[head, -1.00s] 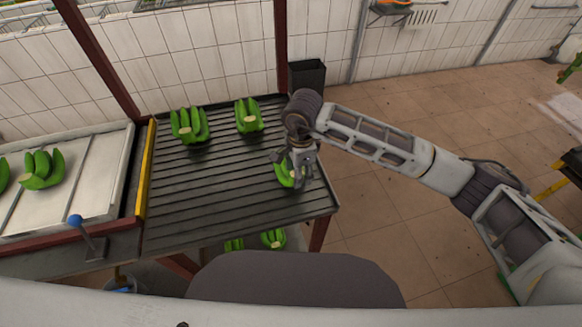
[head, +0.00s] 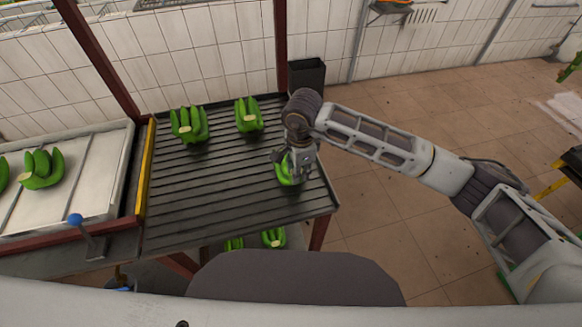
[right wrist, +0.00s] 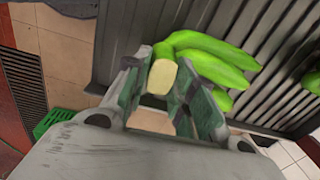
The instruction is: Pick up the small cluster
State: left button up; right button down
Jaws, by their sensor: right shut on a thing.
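A small green banana cluster (head: 285,172) lies on the dark ribbed table (head: 215,212), near its right edge. My right gripper (head: 299,165) is over this cluster and partly hides it in the head view. In the right wrist view the cluster (right wrist: 215,62) shows with its pale cut crown (right wrist: 162,76) between the two fingers of the gripper (right wrist: 170,95), which is shut on it. The cluster appears to rest on the table still. My left gripper is in neither view.
Two other green clusters stand at the table's back, one left (head: 189,125) and one right (head: 248,115). More bananas (head: 273,238) show below the table. A white tray (head: 85,185) with bananas is at left. A dark bin (head: 306,77) stands behind the table.

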jog(key=shift+w+r, duration=0.1)
jog(key=shift+r, duration=0.1)
jog(key=shift+r, duration=0.95)
notch_tip(320, 180, up, 6)
jog(key=shift+r+b, duration=0.1)
jog(key=shift+b, duration=0.5)
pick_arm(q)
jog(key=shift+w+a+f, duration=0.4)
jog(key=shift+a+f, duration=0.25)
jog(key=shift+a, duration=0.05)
pick_arm(e)
jog(key=shift+r, duration=0.8)
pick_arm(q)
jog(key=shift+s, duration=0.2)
pick_arm(e)
jog(key=shift+n, duration=0.3)
